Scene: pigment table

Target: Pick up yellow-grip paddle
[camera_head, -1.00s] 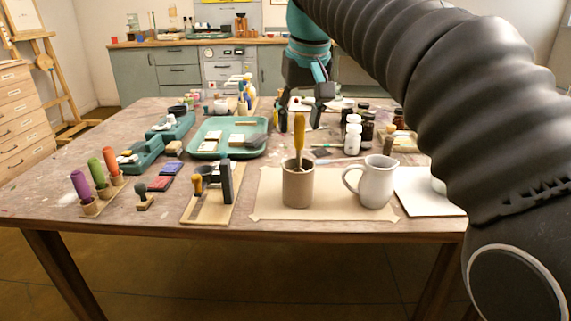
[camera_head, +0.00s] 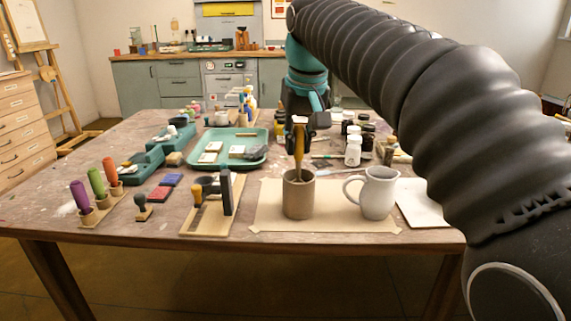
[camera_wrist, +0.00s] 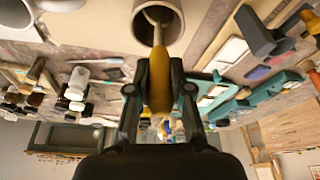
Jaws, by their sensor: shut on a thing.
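The yellow-grip paddle (camera_head: 299,143) stands upright in a brown-grey cup (camera_head: 298,196), its lower end hidden inside. My gripper (camera_head: 299,125) is above the cup with its fingers closed around the upper part of the yellow grip. In the wrist view, my gripper (camera_wrist: 160,88) has a finger on each side of the yellow grip (camera_wrist: 160,75). The paddle's pale lower part (camera_wrist: 157,20) reaches into the mouth of the cup (camera_wrist: 178,40).
A white pitcher (camera_head: 378,193) stands close to the right of the cup on a tan sheet (camera_head: 268,212). A wooden stand (camera_head: 212,222) with dark and yellow-handled tools is to the left. Bottles (camera_head: 353,150) stand behind, and a teal tray (camera_head: 254,158) lies behind left.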

